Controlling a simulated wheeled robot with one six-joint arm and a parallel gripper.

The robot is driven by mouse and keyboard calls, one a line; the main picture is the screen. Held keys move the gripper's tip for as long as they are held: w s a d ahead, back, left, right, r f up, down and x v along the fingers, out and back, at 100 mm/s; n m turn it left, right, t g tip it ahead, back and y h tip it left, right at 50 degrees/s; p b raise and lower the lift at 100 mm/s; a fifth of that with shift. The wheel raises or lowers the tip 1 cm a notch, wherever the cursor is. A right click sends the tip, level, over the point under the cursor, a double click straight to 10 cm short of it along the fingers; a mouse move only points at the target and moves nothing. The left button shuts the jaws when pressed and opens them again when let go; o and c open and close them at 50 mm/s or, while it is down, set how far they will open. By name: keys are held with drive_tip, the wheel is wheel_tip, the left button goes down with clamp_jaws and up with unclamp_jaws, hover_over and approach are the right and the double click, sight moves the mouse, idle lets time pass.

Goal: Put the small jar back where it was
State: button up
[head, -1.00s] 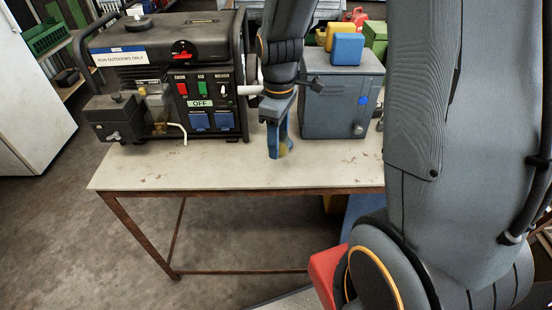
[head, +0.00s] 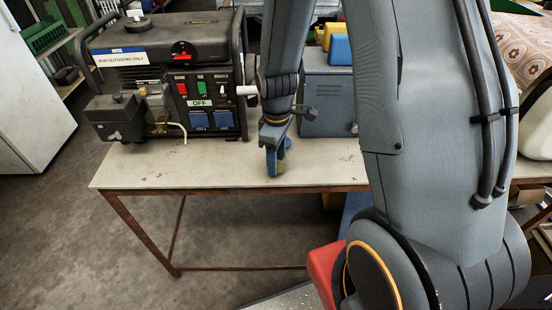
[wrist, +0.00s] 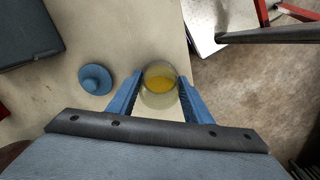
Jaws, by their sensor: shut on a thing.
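The small jar (wrist: 160,83) is clear with yellow contents and shows from above in the wrist view, between the two blue fingers. My gripper (wrist: 160,92) is shut on it. A round blue knobbed lid (wrist: 95,79) lies on the bench left of the jar in the wrist view. I cannot tell whether the jar's base touches the bench.
A black generator (head: 170,75) stands on the bench (head: 210,172) at the left. A grey metal box (head: 328,98) stands behind and right of my gripper. The bench's front edge is close to the jar. Bare bench top lies left of my gripper.

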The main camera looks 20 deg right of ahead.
drive_tip(key=shift+f, duration=0.1)
drive_tip(key=o, duration=1.2)
wheel_tip(320, 180, up, 12)
drive_tip(key=b, duration=0.2)
drive_tip(key=shift+s+a+f+m+t, duration=0.1)
drive_tip(key=shift+s+f+m+t, duration=0.1)
drive_tip(key=shift+s+m, duration=1.4)
drive_tip(key=shift+s+f+m+t, duration=0.2)
drive_tip(key=shift+s+f+m, duration=0.05)
drive_tip(key=shift+s+m, duration=1.4)
drive_tip(key=shift+s+a+f+m+t, duration=0.1)
drive_tip(key=shift+s+f+m+t, duration=0.1)
drive_tip(key=shift+s+m, duration=1.4)
drive_tip(key=shift+w, duration=0.2)
